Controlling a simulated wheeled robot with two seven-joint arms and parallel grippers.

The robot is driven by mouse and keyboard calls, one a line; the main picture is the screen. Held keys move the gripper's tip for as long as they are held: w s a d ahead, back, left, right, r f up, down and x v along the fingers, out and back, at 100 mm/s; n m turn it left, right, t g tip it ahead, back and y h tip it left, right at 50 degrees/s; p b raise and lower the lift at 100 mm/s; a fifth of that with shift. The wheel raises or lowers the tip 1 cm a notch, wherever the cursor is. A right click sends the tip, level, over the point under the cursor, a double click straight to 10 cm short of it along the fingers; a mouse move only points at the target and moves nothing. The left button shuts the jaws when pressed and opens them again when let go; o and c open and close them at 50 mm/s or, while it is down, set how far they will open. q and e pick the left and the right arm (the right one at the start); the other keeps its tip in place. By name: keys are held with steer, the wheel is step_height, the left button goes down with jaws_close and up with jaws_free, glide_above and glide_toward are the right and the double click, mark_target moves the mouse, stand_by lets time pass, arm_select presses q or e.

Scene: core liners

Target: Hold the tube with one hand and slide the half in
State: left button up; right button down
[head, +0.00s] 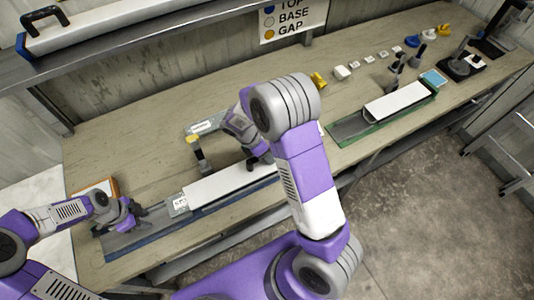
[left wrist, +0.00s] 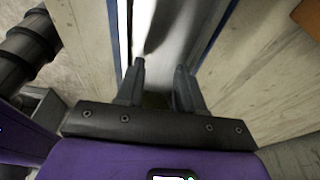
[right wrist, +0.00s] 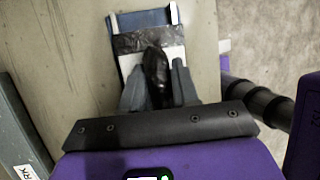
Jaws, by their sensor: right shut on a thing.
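A long grey trough with blue edges (head: 125,243), apparently the tube, lies along the table's front edge. A long white half (head: 215,186) with a small label at its left end lies in line with it, over its right part. My left gripper (head: 132,214) is above the trough's left end; in the left wrist view (left wrist: 160,82) its fingers are apart and empty over the grey channel. My right gripper (head: 258,161) is at the white half's right end. In the right wrist view it is shut on a dark glossy piece (right wrist: 155,70) at the half's end.
A yellow-topped tool (head: 198,152) stands behind the half. A green tray with a white piece (head: 398,101) lies to the right, with several small blocks behind it. A shelf (head: 110,55) bearing a long white piece runs along the wall. The table's back left is clear.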

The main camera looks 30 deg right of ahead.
arm_select(q)
steer(key=shift+f, duration=0.1)
steer(key=shift+x, duration=0.75)
steer(key=shift+s+f, duration=0.15)
steer(key=shift+f, duration=0.05)
